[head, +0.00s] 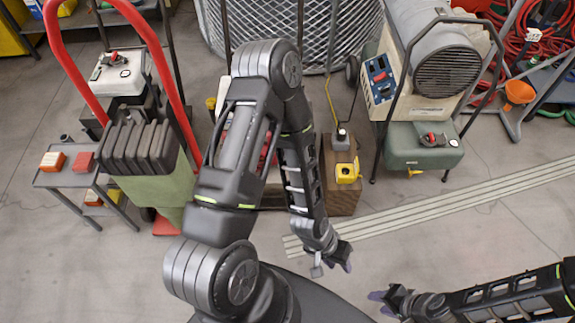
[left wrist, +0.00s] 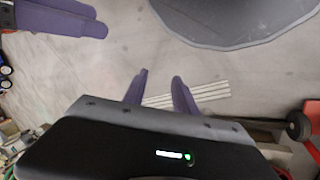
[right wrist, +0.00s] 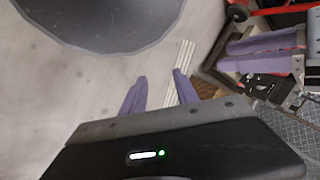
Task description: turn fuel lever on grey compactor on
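A grey machine with a drum-shaped body (head: 440,58) stands in a dark tube frame at the upper right of the head view. Below the drum is a grey-green tank (head: 405,148) with a small red lever (head: 432,139) on its top. A second red lever (head: 113,58) sits on a white tank (head: 118,78) at the upper left. I cannot tell for sure which machine is the compactor. My left gripper (head: 334,262) is open and empty (left wrist: 160,84), low over the floor. My right gripper (head: 384,300) is open and empty (right wrist: 160,82), lower right. Both are well apart from the levers.
A red hand truck (head: 72,62) and a small grey cart (head: 62,180) stand at left. A brown wooden block (head: 342,200) with yellow items is near the middle. A wire mesh cage (head: 275,35) is behind. Floor in front of the drum machine is clear.

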